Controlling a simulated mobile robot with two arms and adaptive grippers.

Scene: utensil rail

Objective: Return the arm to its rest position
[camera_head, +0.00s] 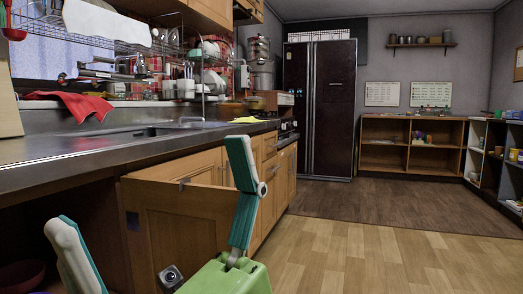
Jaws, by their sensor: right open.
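My right gripper (152,185) shows large at the bottom of the head view, with a green body and two teal-and-white fingers. The fingers are spread wide apart and nothing is between them. One finger stands upright in front of the wooden cabinet fronts, and the other leans at the lower left. The gripper appears apart from the counter (60,150). My left gripper is not in view. A wire rack (105,42) hangs above the counter, and a red utensil (14,34) hangs at the far upper left.
A wooden panel (170,235) sits below the counter, behind the fingers. A red cloth (75,103) lies by the sink. A dark fridge (320,110) and low open shelves (385,160) stand at the back. The wooden floor (380,260) at the right is clear.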

